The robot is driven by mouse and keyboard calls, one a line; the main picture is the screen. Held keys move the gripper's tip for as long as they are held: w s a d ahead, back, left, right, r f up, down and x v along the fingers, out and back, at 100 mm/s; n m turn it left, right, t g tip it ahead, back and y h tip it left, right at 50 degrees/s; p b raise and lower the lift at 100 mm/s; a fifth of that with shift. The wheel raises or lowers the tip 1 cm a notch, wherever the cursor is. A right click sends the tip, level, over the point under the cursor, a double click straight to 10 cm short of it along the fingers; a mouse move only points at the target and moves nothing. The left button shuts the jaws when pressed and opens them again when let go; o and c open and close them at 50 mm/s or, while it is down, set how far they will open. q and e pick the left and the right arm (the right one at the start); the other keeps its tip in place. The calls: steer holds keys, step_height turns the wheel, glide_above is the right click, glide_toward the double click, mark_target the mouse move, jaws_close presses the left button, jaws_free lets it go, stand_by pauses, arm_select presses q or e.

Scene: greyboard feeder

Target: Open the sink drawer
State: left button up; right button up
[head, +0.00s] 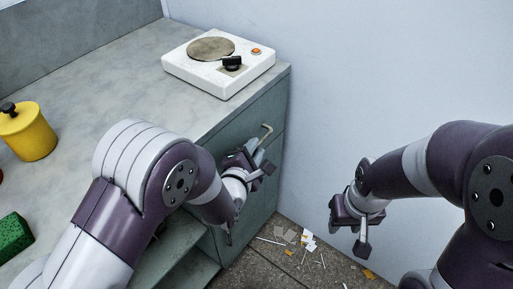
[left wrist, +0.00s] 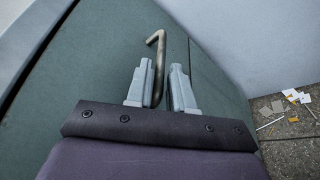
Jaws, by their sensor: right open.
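The sink drawer is a green-grey front (head: 270,108) on the counter's end, below the hot plate; it looks flush with the cabinet. Its bent metal handle (head: 267,131) sticks out; it also shows in the left wrist view (left wrist: 160,42). My left gripper (head: 262,162) is at the handle, with the bar between its two grey fingers (left wrist: 162,72). The bar lies close beside the left finger; whether both fingers press on it I cannot tell. My right gripper (head: 349,238) is open and empty, over the floor to the right, away from the drawer.
A white hot plate (head: 218,65) stands on the grey counter (head: 120,80). A yellow pot (head: 28,135) and a green sponge-like block (head: 13,234) lie at the left. Scraps (head: 308,242) litter the floor. A pale wall (head: 385,70) rises close beside the cabinet's right side.

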arm_select(q)
steer(key=shift+x, duration=1.1)
arm_select(e)
steer(key=shift+f, duration=0.2)
arm_select(q)
jaws_close()
